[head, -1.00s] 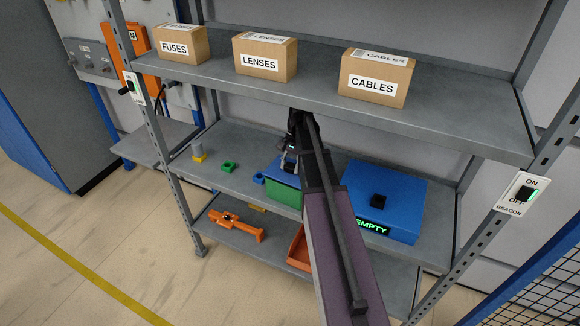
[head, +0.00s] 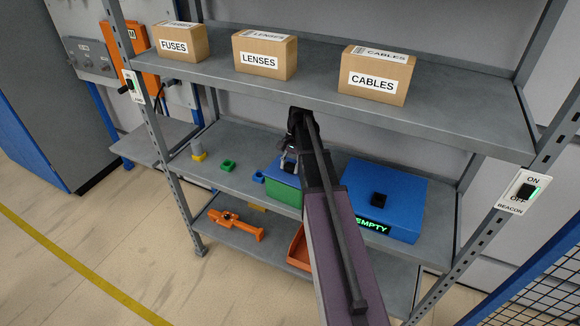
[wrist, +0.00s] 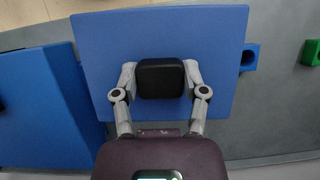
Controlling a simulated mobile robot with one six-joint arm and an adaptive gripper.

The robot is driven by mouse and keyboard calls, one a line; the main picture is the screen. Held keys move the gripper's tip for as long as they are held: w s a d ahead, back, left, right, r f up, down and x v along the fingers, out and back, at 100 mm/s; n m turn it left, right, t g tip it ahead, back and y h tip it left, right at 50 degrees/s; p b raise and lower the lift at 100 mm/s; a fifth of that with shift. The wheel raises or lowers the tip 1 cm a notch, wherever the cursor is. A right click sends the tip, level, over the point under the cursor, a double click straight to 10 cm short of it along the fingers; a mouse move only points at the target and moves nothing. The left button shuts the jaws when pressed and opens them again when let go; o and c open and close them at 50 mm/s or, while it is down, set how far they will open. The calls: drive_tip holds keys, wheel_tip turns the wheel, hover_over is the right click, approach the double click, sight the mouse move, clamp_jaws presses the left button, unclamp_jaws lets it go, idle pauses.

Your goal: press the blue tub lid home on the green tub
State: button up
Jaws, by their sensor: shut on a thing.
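The blue tub lid (wrist: 215,60) is a flat rectangle with a black knob (wrist: 160,78) in the middle of the wrist view. My gripper (wrist: 160,80) has a finger on each side of the knob and is shut on it. In the head view, my gripper (head: 289,160) is above the lid (head: 275,171), partly hidden by my arm. The green tub (head: 284,194) is directly under the lid on the middle shelf. I cannot tell whether the lid sits flush on its rim. The lid hides the tub in the wrist view.
A blue box (head: 400,195) with a black knob and an EMPTY sign stands close to the tub's right. Small blue (head: 258,177) and green (head: 228,166) pieces lie to its left.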

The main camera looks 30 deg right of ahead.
drive_tip(key=shift+f, duration=0.25)
idle(0.4)
drive_tip(key=o, duration=1)
drive_tip(key=shift+o, duration=0.2)
drive_tip(key=shift+r, duration=0.15)
